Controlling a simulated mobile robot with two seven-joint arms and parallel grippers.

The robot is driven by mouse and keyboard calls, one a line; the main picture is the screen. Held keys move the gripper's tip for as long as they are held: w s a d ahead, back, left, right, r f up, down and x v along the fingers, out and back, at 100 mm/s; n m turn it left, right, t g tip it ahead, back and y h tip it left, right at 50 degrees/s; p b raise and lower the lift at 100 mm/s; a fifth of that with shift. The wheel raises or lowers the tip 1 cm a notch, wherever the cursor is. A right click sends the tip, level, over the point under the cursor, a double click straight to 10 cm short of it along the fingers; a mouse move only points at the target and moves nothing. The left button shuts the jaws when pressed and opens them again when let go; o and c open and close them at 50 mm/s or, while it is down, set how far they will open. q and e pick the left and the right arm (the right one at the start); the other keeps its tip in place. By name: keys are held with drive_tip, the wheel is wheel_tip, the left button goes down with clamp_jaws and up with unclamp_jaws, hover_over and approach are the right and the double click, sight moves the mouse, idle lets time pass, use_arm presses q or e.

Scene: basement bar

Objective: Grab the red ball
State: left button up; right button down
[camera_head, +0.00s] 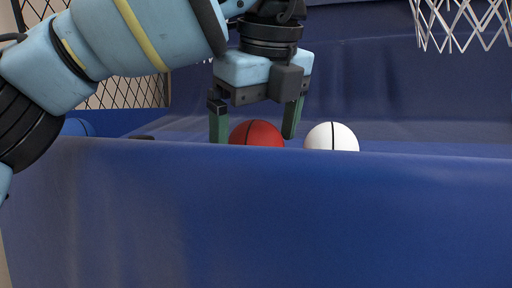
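The red ball (257,133) has dark seam lines and lies behind the blue front wall, which hides its lower part. My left gripper (254,127) points down over the red ball. Its two green fingers are spread, one at the ball's left side and one at its upper right. A small gap shows at each side, and I cannot tell whether a finger touches the ball. My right gripper is not in view.
A white ball (331,137) with a dark seam lies just right of the red ball. The padded blue front wall (270,215) crosses the whole lower view. A white net (462,20) hangs at the upper right. Black mesh (130,93) stands at the left.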

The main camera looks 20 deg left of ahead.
use_arm(q)
drive_tip(key=shift+x, duration=1.25)
drive_tip(key=shift+r, duration=0.15)
drive_tip(key=shift+c, duration=0.5)
drive_tip(key=c, duration=0.9)
drive_tip(key=shift+r, duration=0.15)
drive_tip(key=shift+r, duration=4.85)
